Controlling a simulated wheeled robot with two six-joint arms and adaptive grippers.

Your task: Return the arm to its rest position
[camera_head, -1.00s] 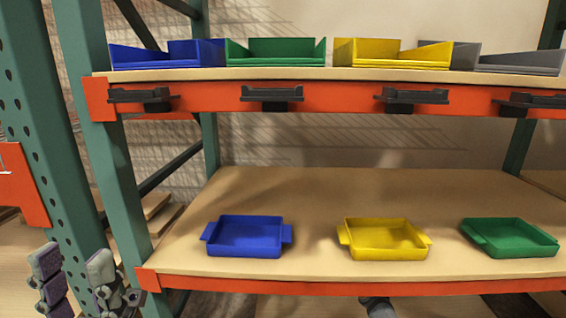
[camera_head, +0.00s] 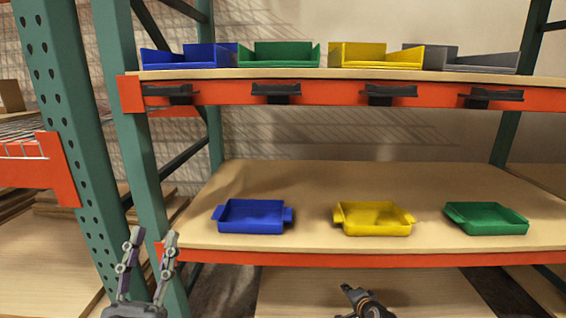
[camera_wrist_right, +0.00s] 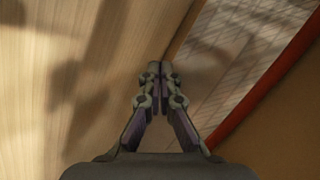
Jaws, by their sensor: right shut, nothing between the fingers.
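My left gripper (camera_head: 152,238) is at the lower left of the head view, in front of the green rack post. Its two fingers point up and stand apart, with nothing between them. My right gripper (camera_head: 352,292) shows only partly at the bottom middle of the head view, below the lower shelf's front edge. In the right wrist view, the right gripper's (camera_wrist_right: 155,68) fingertips meet and hold nothing. The surface under them is pale wood, and no object is close to the tips.
The lower shelf (camera_head: 280,178) carries a blue tray (camera_head: 254,217), a yellow tray (camera_head: 374,219) and a green tray (camera_head: 487,219). Several coloured bins, such as the green bin (camera_head: 279,55), stand on the upper shelf. A perforated green post (camera_head: 62,110) rises at the left.

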